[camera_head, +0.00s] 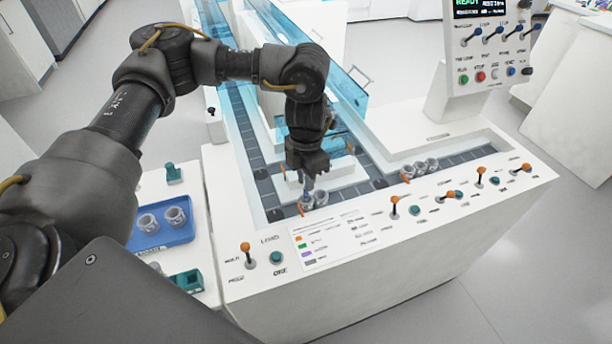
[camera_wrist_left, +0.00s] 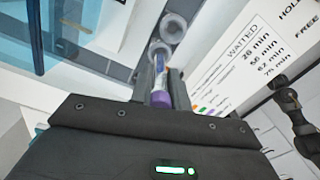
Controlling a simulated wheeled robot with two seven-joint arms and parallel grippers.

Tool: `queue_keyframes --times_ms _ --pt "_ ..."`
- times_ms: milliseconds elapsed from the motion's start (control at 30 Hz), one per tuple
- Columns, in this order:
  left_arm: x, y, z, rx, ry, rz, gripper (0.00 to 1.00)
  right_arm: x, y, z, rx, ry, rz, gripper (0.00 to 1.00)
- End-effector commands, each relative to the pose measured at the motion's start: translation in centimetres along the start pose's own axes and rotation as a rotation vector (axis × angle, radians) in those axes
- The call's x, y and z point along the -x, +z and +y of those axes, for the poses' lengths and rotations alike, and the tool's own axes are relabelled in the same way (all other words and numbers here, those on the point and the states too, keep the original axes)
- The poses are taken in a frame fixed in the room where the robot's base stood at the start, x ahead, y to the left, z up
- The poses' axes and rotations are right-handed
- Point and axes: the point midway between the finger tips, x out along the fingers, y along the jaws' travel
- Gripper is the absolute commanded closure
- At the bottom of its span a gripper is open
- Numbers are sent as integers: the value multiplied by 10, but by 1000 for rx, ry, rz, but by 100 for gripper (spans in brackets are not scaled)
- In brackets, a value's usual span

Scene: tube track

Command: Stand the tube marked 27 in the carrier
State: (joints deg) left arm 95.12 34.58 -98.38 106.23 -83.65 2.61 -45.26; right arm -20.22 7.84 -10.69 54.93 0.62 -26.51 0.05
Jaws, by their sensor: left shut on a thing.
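My left gripper (camera_head: 307,172) points down over the near end of the track and is shut on a tube (camera_head: 308,184). In the left wrist view the tube (camera_wrist_left: 160,96) has a purple cap and sits between the fingers; its number cannot be read. Its lower end is at a round grey carrier (camera_head: 305,203), which also shows in the left wrist view (camera_wrist_left: 159,50). I cannot tell whether the tube is inside it or just above it. A second empty carrier (camera_head: 321,198) stands right beside it. My right gripper is not in view.
A blue tray (camera_head: 160,236) at the left holds two round carriers. Several carriers (camera_head: 420,169) stand on the right track. Orange-knobbed levers and green buttons, with a printed card (camera_head: 335,238), line the front panel. Clear blue guards (camera_head: 350,90) flank the track.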

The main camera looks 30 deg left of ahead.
Motion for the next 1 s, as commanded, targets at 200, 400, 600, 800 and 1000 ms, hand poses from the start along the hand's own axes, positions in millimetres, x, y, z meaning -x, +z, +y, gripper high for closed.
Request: queue_keyframes --times_ms 200,400,600,800,1000 --pt "-1 0 0 0 0 -1 95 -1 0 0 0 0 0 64" --pt "-6 0 0 0 0 -1 95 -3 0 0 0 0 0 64" --pt "-11 1 0 0 1 -1 95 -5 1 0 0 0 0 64" --pt "-11 1 0 0 1 -1 95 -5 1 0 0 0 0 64" --pt "-12 0 0 0 0 -1 95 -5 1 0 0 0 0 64"
